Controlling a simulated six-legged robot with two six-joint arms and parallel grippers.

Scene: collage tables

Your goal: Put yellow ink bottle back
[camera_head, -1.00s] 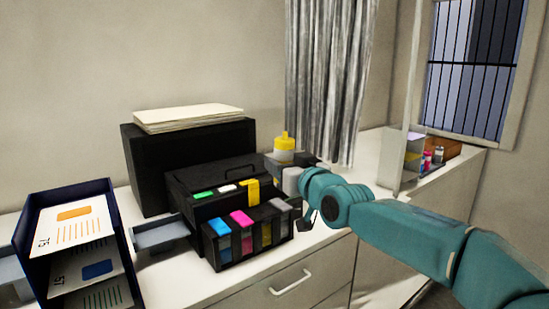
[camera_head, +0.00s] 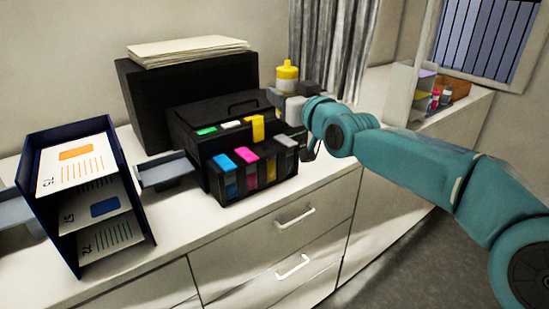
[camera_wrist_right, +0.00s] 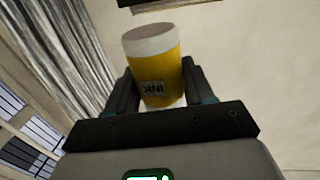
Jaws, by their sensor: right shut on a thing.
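My left gripper is not in view.
A box (camera_head: 437,90) with several small bottles stands on the far right of the counter by the window. A blue tray rack (camera_head: 66,215) with papers is at the left. Small colored ink tanks (camera_head: 252,170) sit at the printer's front. Drawers with handles (camera_head: 295,217) are below.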

